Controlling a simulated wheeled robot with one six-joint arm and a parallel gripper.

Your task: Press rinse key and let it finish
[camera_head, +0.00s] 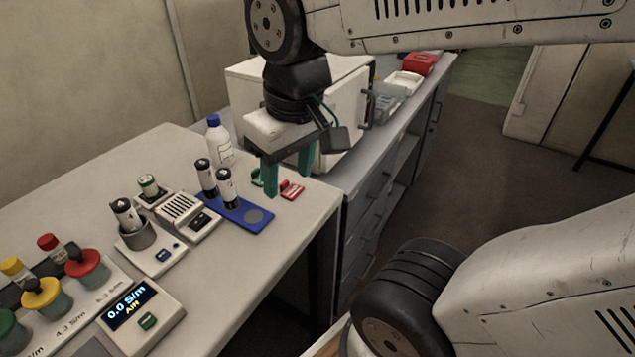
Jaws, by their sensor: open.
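My gripper (288,176) has two teal fingers pointing down, open with nothing between them. It hangs above the far right end of the table, near small red and green pieces. No key label is readable, so I cannot tell which is the rinse key. A grey station (152,262) with a round cup holds a black-and-white cylinder (125,213). It has a small dark blue panel or key (163,255) on its front. The conductivity meter (165,313) reads "0.0 S/m" and has a green key (147,321). My gripper is well away from both.
A blue tray (256,227) holds two upright cylinders, between my gripper and the stations. A vented device (180,210) stands left of it. A white bottle (219,145) stands behind. Colour-lidded jars (87,267) fill the near left. The table's front right is clear.

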